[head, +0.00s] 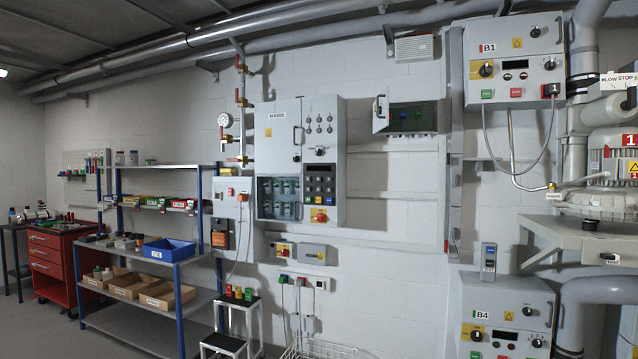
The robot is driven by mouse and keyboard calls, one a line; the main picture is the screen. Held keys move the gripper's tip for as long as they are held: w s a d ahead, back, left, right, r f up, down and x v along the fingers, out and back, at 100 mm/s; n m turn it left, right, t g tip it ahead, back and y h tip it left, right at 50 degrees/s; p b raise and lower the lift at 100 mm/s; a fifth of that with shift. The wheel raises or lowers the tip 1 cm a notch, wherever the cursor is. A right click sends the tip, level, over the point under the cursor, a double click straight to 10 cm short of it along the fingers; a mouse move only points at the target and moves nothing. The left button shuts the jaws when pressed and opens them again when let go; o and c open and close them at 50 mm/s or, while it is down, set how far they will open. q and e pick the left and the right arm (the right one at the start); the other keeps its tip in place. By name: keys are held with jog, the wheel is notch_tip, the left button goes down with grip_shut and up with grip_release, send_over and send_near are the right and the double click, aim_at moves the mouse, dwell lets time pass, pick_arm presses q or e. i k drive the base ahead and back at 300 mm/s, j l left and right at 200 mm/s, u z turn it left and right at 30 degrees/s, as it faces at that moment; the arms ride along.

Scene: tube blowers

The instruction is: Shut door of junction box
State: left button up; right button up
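A small grey wall box, which looks like the junction box (425,104), is mounted on the white wall right of centre. Its door (381,113) stands open, swung out on the left side, with a handle on it. The dark interior shows green and blue parts. I cannot read a label on it. Neither of my grippers is in view.
A large grey control cabinet (283,140) hangs to the left of the box. Panel B1 (513,62) is to the right, with a machine (610,165) beyond. Panel B4 (505,315) is lower right. Shelves (165,168) and a red tool cart (62,262) stand left.

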aim_at(380, 122)
jog(key=i+j+z, duration=0.8)
jog(key=j, duration=0.3)
jog(key=i, duration=0.1)
